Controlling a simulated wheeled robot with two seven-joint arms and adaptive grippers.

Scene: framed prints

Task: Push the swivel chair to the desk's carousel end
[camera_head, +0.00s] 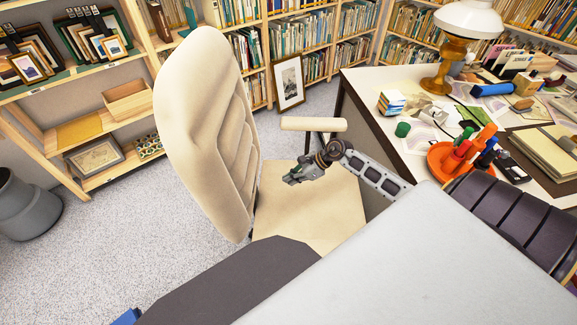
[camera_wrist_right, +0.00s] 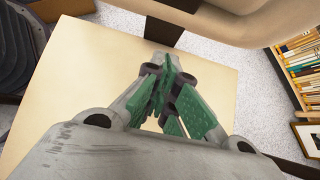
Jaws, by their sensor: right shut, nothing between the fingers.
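The cream swivel chair (camera_head: 205,120) stands left of the desk, its tall backrest to the left and its seat (camera_head: 325,215) facing right. One armrest (camera_head: 313,124) shows on its far side. The white-topped desk (camera_head: 372,92) is at the right. The orange carousel (camera_head: 439,162) with pens and markers stands near its front left edge. My right gripper (camera_head: 291,178) is shut and empty above the seat, between backrest and desk. In the right wrist view its green-padded fingers (camera_wrist_right: 172,72) meet over the cream seat (camera_wrist_right: 75,90). Contact with the chair cannot be told. My left gripper is out of view.
A wooden shelf (camera_head: 95,127) with frames stands at the left, and bookshelves (camera_head: 300,50) line the back. A framed print (camera_head: 289,82) leans there on the floor. A grey bin (camera_head: 24,205) stands far left. Speckled carpet (camera_head: 115,225) is clear between bin and chair.

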